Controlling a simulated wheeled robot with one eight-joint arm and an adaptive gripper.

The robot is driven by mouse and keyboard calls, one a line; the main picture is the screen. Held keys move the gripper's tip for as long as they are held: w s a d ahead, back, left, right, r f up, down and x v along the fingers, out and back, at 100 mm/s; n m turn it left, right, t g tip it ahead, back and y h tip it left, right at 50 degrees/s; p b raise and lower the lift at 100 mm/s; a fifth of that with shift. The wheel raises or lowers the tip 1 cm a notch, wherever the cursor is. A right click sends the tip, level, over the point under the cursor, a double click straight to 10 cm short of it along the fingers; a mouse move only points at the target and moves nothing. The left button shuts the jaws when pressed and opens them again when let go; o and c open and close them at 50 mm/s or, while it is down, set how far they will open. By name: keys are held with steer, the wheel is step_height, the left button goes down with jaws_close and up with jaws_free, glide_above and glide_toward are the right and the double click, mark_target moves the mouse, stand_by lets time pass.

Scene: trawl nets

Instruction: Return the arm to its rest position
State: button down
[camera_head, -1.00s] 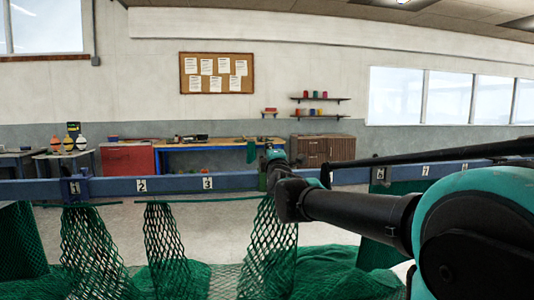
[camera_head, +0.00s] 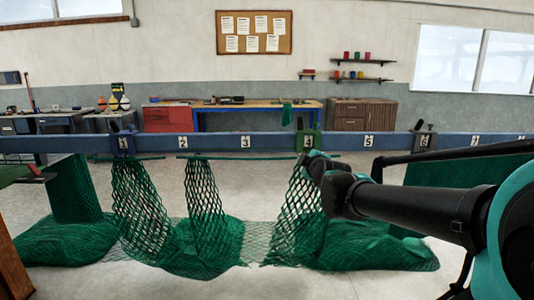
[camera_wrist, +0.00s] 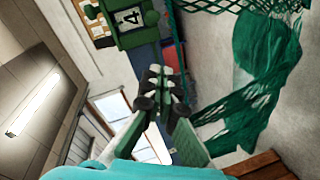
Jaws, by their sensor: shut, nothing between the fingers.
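In the head view my dark arm reaches in from the right, and its end stops in front of the blue rail (camera_head: 270,142) near the green clamp (camera_head: 308,141) at number 4. The fingers are hard to make out there. In the wrist view my gripper (camera_wrist: 164,74) is shut and empty. The green clamp with its 4 plate (camera_wrist: 130,18) shows beyond the fingertips, seemingly apart from them. Green netting (camera_head: 205,205) hangs from the rail beside my arm. It also shows at the right of the wrist view (camera_wrist: 245,95).
Grey clamps stand on the rail at number 1 (camera_head: 123,142) and near number 6 (camera_head: 424,140). More net lies on the floor (camera_head: 375,248). A brown wooden edge (camera_head: 12,262) is at the lower left. Workbenches (camera_head: 260,108) line the back wall.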

steer(key=s+d+f+m+g+h, duration=0.1)
steer(key=s+f+m+g, duration=0.4)
steer(key=s+f, duration=0.7)
steer(key=s+d+f+m+g+h, duration=0.1)
steer(key=s+d+f+m+g, duration=0.2)
steer(key=s+f, duration=1)
step_height(320, 180, down, 7)
steer(key=m+g, duration=0.3)
steer(key=m, duration=0.2)
steer(key=shift+s+d+r+m, duration=0.2)
steer(key=shift+s+d+m, duration=0.05)
steer(key=shift+d+m, duration=0.15)
